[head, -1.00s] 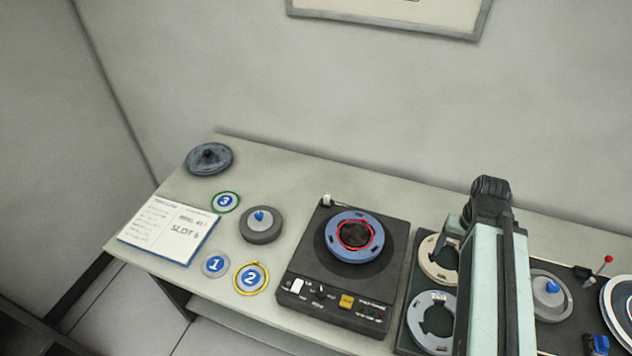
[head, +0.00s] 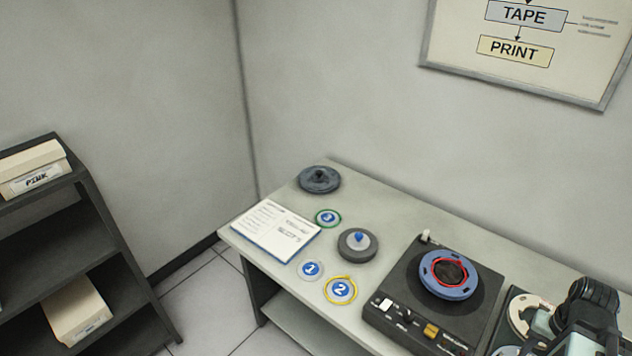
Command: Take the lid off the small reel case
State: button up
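A small round grey case with a lighter lid and a blue knob (head: 357,244) sits on the table, left of the tape machine; its lid looks seated on it. A dark grey round lid-like piece with a black knob (head: 319,179) lies at the table's back left corner. I cannot tell from markings which one is called the small reel case. Part of my own arm shows at the lower right, over the table's right part. My gripper's fingers are not visible, and nothing of mine is near either round piece.
The tape machine (head: 392,313) carries a blue reel (head: 437,287). A dark shelf (head: 95,210) with boxes stands left; bare floor lies between.

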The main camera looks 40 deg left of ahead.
aim_at(313, 179)
jog(key=u, duration=1.75)
jog(key=i, duration=0.25)
jog(key=z, duration=0.4)
jog(key=k, duration=0.45)
jog(key=u, duration=0.95)
jog(key=i, duration=1.5)
jog(key=u, duration=0.5)
jog(key=i, duration=1.1)
jog(key=z, duration=0.45)
